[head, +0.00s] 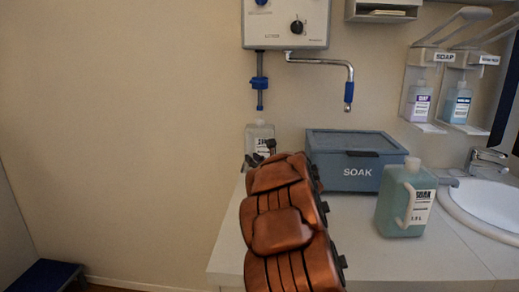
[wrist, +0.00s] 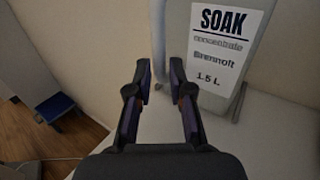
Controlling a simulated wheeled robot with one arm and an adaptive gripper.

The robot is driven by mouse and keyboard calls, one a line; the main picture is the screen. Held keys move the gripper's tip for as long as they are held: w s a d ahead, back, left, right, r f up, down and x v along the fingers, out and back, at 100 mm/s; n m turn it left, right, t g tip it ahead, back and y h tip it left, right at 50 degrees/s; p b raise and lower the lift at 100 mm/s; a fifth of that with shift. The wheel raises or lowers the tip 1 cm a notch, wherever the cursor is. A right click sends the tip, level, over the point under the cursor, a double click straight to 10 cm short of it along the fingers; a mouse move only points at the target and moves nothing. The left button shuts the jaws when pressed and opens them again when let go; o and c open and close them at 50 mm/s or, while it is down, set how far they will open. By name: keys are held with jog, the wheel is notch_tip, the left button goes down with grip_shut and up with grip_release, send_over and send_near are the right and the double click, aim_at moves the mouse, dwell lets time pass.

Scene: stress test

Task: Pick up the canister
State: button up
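A pale canister (head: 258,132) with a white label stands at the back left of the counter in the head view, partly hidden behind my arm. In the wrist view the canister (wrist: 225,95) is close, its label reading SOAK and 1.5 L. Its pale handle bar (wrist: 158,42) lines up with the gap between my fingertips. My gripper (wrist: 160,72) is open, and I see nothing clamped in it. I cannot tell how deep the handle sits between the fingers. In the head view my gripper (head: 259,158) is in front of this canister, mostly hidden by my arm.
A blue SOAK box (head: 352,146) stands right of the canister. A second canister (head: 392,209) with teal liquid stands near a sink (head: 487,203). A wall dispenser (head: 287,22) with a downpipe hangs above. Soap bottles (head: 419,101) are wall-mounted at right.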

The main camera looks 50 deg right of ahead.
jog(key=shift+x, duration=1.65)
jog(key=shift+c, duration=0.4)
grip_shut()
